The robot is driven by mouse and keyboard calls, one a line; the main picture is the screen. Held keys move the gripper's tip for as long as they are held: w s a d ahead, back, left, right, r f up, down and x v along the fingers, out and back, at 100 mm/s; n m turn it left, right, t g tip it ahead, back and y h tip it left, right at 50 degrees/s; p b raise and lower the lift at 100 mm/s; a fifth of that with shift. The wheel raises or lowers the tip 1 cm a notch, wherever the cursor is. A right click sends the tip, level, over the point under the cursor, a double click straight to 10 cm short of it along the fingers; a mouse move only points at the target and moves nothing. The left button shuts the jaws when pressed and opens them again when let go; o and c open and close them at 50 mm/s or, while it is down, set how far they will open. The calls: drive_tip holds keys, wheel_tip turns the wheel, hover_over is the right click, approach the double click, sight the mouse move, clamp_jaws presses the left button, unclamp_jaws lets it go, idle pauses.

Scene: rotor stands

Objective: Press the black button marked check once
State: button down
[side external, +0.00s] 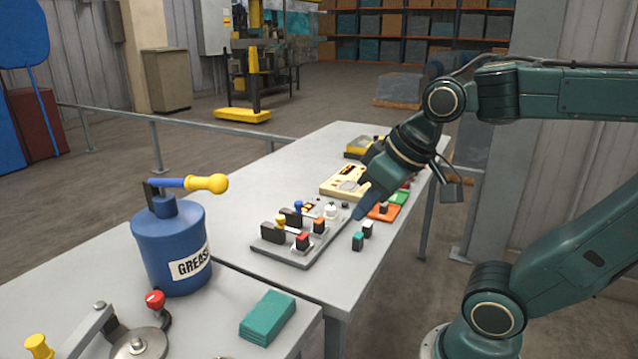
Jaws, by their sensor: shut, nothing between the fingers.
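My gripper (359,214) is shut and empty. It points down and to the left, with its tip over or beside the right edge of a grey panel (290,256). The panel lies on the white table and carries several small coloured knobs, blocks and dark upright pieces. A small dark round part (345,206) shows near the panel's far right corner, close to the gripper tip. I cannot read any check marking, so I cannot tell whether this is the button. I cannot tell whether the tip touches anything.
A beige device (343,182) with a dark display sits behind the panel. Orange (384,212) and green pieces lie right of it, partly behind my gripper. Teal (358,241) and white-topped blocks stand in front.

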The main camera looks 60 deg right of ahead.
drive_tip(key=w+d+r+m, duration=0.1)
drive_tip(key=w+d+m, duration=0.2)
drive_tip(key=w+d, duration=0.6)
drive_tip(key=m+t+h, duration=0.3)
drive_tip(key=m+h, duration=0.1)
drive_tip(key=m, duration=0.6)
hover_over(347, 205)
wheel_tip(347, 205, down, 14)
drive_tip(key=shift+f, duration=0.3)
drive_tip(key=shift+f, duration=4.2)
